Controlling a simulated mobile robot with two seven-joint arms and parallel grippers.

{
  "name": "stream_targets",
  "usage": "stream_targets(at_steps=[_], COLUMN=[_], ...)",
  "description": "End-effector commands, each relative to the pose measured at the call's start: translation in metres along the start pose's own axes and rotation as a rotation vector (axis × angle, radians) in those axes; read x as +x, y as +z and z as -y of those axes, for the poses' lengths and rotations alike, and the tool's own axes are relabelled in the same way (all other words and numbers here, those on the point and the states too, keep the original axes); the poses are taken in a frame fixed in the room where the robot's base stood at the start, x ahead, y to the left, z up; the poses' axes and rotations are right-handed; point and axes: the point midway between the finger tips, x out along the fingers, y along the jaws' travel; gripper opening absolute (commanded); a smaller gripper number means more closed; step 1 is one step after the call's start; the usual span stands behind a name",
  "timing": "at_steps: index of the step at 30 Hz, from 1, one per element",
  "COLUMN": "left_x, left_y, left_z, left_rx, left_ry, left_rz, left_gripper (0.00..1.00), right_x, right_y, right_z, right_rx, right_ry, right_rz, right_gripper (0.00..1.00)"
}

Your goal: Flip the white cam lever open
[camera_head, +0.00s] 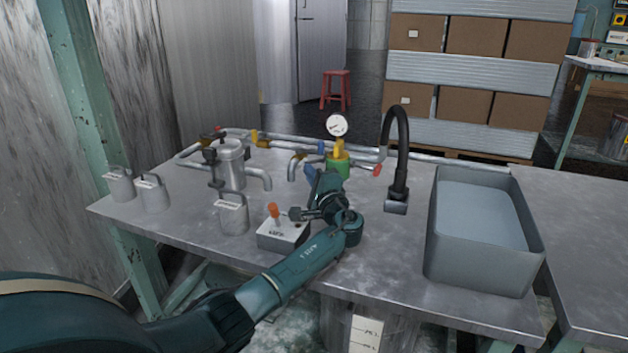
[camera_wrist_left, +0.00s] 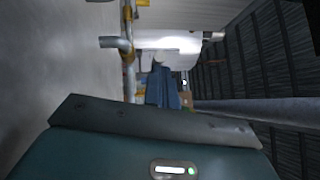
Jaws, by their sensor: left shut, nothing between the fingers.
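I cannot make out a white cam lever for certain in either view. My left arm reaches across the table in the head view. Its gripper (camera_head: 311,173) is shut and empty, near the bent pipe outlet (camera_head: 292,171) and left of the green coupling (camera_head: 338,166) with yellow parts. In the left wrist view the blue fingers (camera_wrist_left: 159,80) of this gripper are together. Beyond them are a pipe with a yellow band (camera_wrist_left: 127,48) and a bright, pale cylindrical surface (camera_wrist_left: 170,43). My wrist hides part of the table around the coupling. My right gripper is not in view.
A grey box with an orange-knobbed lever (camera_head: 273,211) stands near the forearm. A black curved tap (camera_head: 400,150) and a grey basin (camera_head: 474,262) stand right.

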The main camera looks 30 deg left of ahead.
Motion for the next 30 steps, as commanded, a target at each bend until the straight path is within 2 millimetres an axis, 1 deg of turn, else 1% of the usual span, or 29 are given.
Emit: stream_targets(at_steps=[2, 13, 16, 19, 21, 27, 30], left_x=[0.002, 0.005, 0.0, -0.012, -0.025, -0.057, -0.068], left_y=[0.003, 0.005, 0.005, 0.004, 0.004, 0.003, 0.003], left_z=[-0.001, 0.002, 0.002, 0.003, 0.003, 0.002, 0.002], left_rx=[0.044, 0.035, 0.035, 0.035, 0.034, 0.034, 0.034], left_ry=[-0.041, -0.031, -0.03, -0.031, -0.03, -0.032, -0.034], left_rz=[0.003, 0.005, 0.003, 0.0, -0.001, -0.002, -0.002], left_gripper=[0.0, 0.0, 0.0, 0.0, 0.0, 0.0, 0.0], right_x=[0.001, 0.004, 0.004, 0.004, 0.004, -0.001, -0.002], right_y=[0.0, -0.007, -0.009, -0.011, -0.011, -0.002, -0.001], right_z=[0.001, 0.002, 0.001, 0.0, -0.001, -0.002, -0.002], right_rx=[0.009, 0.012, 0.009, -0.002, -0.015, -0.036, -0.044], right_ry=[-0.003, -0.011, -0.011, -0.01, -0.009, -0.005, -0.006], right_rz=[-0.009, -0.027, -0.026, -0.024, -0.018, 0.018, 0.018], right_gripper=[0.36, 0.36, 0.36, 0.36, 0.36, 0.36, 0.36])
